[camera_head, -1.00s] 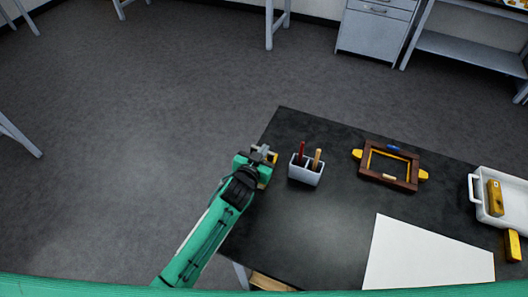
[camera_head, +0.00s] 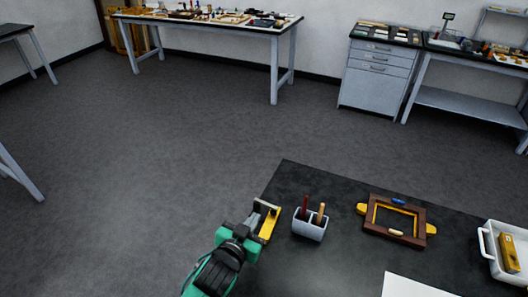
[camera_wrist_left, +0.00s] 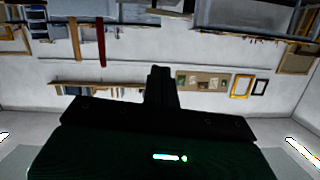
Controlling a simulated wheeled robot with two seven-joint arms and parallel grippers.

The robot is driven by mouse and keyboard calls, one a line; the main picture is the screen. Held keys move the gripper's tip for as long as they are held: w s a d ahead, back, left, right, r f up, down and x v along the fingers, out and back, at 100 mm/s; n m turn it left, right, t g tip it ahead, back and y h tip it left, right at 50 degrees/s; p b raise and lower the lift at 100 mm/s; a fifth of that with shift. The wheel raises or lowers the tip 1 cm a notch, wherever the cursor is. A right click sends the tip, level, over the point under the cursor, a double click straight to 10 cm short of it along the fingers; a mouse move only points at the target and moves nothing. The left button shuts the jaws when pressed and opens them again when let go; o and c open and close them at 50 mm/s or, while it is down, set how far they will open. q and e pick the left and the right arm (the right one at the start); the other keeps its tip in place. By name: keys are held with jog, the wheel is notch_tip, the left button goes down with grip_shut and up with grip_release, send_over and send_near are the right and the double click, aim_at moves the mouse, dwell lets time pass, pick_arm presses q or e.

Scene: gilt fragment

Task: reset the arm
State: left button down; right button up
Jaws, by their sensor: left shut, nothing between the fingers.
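My left arm comes in from the bottom left of the head view. Its green and black gripper (camera_head: 266,221) is at the left edge of the dark table (camera_head: 290,180), left of the grey holder. The gripper is shut and holds nothing. In the left wrist view the dark gripper (camera_wrist_left: 161,85) stands in the middle, with a wall, shelves and frames behind it. My right gripper is in neither view.
A grey holder (camera_head: 310,228) with a red and a tan handle stands on the table. A brown frame with yellow tabs (camera_head: 377,231), a white sheet (camera_head: 410,287) and a white tray (camera_head: 486,243) lie farther right. Open floor (camera_head: 170,150) lies beyond, with a cluttered bench (camera_head: 225,24) and drawers (camera_head: 378,75).

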pick_arm(q)
jog(key=s+a+f+n+g+y, duration=0.1)
jog(key=s+a+f, duration=0.1)
jog(key=s+a, duration=0.1)
jog(key=s+a+f+n+g+y, duration=0.1)
jog(key=s+a+f+g, duration=0.1)
jog(key=s+a, duration=0.2)
jog(key=s+a+f+g+y, duration=0.2)
jog(key=s+a, duration=0.2)
jog(key=shift+s+a+f+n, duration=0.1)
jog(key=shift+a+f+n, duration=0.15)
jog(key=shift+n, duration=0.15)
jog(key=s+a+f+g+y, duration=0.1)
jog(key=s+a+g, duration=0.2)
jog(key=s, duration=0.4)
jog(key=s+a+g, duration=0.3)
jog(key=s+a, duration=0.1)
jog(key=s, duration=0.3)
notch_tip(320, 180, down, 32)
jog(key=g, duration=0.1)
jog(key=s+a+f+g, duration=0.1)
jog(key=s+a+f, duration=0.2)
jog(key=s+f, duration=1.6)
jog(key=shift+s, duration=0.15)
